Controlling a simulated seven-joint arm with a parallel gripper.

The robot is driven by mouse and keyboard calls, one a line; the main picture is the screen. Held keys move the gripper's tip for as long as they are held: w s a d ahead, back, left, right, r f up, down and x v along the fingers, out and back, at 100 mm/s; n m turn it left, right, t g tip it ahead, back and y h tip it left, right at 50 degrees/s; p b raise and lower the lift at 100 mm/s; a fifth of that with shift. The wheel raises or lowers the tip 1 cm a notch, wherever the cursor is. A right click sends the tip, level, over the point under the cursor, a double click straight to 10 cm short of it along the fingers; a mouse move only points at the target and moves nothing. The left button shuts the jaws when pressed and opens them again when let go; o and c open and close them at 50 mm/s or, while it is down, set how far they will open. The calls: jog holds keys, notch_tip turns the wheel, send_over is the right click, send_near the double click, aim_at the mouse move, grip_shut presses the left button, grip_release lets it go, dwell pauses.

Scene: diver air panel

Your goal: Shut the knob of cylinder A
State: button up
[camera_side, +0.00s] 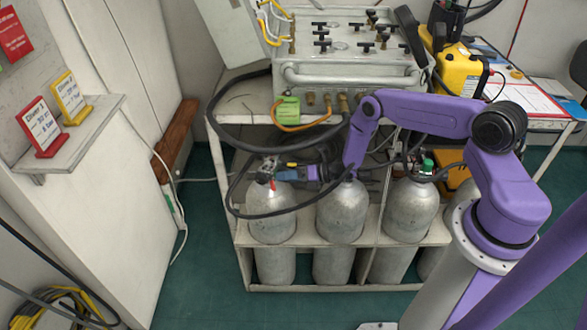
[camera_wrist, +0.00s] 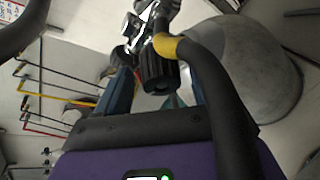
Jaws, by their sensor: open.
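A grey cylinder (camera_side: 270,212) stands leftmost in the rack, with its valve on top at my gripper (camera_side: 291,173). No letter A is readable on it. In the wrist view, a black ribbed knob (camera_wrist: 157,72) on a metal valve (camera_wrist: 135,28) sits between the two blue fingers of my gripper (camera_wrist: 160,65). The fingers are open on either side of the knob; whether they touch it I cannot tell. The grey cylinder body (camera_wrist: 245,65) is to the right. A black hose with a yellow band (camera_wrist: 167,45) crosses in front and hides part of the right finger.
A black hose (camera_side: 232,200) loops around the leftmost valve.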

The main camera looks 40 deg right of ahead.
jog(key=s+d+r, duration=0.2)
jog(key=s+r, duration=0.1)
jog(key=r, duration=0.5)
jog(key=shift+d, duration=0.25)
jog(key=shift+s+r, duration=0.1)
jog(key=s+d+f+m+h, duration=0.1)
jog(key=s+d+m, duration=0.3)
jog(key=m, duration=1.1)
jog(key=s+d+f+m+h, duration=0.15)
jog(key=s+m, duration=0.45)
jog(key=m, duration=0.9)
jog(key=x, duration=1.6)
jog(key=shift+w+a+r, duration=0.15)
jog(key=shift+w+r, duration=0.05)
jog(key=shift+w, duration=0.3)
